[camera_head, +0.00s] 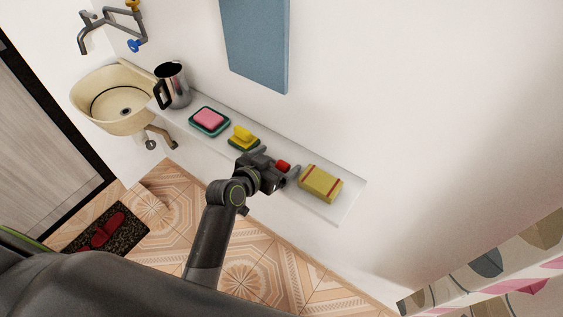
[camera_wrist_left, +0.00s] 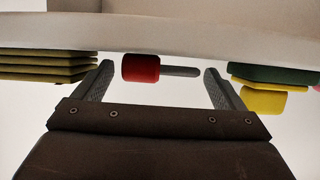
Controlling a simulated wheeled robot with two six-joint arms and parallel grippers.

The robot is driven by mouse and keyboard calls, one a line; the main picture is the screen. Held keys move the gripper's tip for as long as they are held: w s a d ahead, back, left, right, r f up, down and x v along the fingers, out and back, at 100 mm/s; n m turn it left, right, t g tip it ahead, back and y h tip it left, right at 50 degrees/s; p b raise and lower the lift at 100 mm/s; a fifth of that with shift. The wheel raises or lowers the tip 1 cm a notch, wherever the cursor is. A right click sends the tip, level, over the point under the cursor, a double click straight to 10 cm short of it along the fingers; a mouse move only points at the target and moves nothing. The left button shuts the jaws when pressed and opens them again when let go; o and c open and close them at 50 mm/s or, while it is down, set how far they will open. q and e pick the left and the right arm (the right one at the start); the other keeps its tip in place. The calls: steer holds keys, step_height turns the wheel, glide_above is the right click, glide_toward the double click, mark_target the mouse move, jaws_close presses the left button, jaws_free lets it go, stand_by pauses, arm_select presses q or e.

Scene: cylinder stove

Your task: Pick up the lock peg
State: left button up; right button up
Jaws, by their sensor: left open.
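The lock peg has a red cylindrical head (camera_head: 283,166) and lies on the narrow white wall shelf (camera_head: 343,206). In the left wrist view the peg (camera_wrist_left: 141,68) shows its red head and a thin grey shaft pointing right. My left gripper (camera_head: 277,161) is over the shelf at the peg. In the wrist view the open fingers (camera_wrist_left: 158,69) stand one on each side of the peg, the head nearer the left finger and the shaft tip nearer the right one. Gaps show at both ends. The shaft is hidden in the head view. My right gripper is not seen.
A yellow box with red stripes (camera_head: 320,184) lies close right of the gripper. A yellow object on a green base (camera_head: 243,138) is close left. Further left are a pink block on a green dish (camera_head: 209,121), a metal jug (camera_head: 173,86) and a sink (camera_head: 118,105). The wall stands behind.

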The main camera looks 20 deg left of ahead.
arm_select(q)
steer(key=shift+w+d+f, duration=0.1)
steer(key=shift+w+f, duration=0.05)
steer(key=shift+w, duration=0.1)
steer(key=c, duration=1)
